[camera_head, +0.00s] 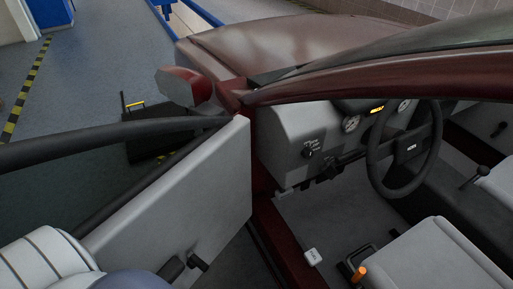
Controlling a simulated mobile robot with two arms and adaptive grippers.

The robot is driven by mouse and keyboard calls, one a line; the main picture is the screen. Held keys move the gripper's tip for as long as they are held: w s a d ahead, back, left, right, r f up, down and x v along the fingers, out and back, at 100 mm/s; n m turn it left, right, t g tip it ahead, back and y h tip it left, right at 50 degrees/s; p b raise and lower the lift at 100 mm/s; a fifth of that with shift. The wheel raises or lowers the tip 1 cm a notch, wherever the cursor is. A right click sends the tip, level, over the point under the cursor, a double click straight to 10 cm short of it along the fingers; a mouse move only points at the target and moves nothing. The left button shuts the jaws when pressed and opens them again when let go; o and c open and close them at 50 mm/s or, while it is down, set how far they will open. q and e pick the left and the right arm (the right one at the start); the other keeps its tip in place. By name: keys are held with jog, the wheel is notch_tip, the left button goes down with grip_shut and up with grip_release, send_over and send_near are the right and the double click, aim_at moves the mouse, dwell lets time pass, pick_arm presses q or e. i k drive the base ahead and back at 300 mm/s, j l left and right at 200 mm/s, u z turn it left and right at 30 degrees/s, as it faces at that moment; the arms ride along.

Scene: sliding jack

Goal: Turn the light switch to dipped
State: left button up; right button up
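A small black rotary knob (308,151) with small white marks beside it sits on the grey dashboard panel (287,135), left of the steering wheel (405,148). It looks like the light switch. The marks are too small to read, so I cannot tell which position it points to. A pale, striped, rounded part at the lower left seems to belong to my arm. Neither gripper shows in the camera_head view, and nothing covers the knob.
The car door (180,200) stands open, left of the dashboard, with a black crank-like handle (198,261) low on it. A red mirror (184,86) juts out beyond. An orange-tipped lever (358,273) stands by the seat (430,262). The doorway between door and seat looks free.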

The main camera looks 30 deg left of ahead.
aim_at(307, 153)
jog(key=u, duration=0.45)
jog(key=k+z, duration=0.15)
jog(key=z, duration=0.3)
jog(key=k+z, duration=0.15)
jog(key=z, duration=0.35)
jog(key=k+l+z, duration=0.1)
jog(key=z, duration=0.35)
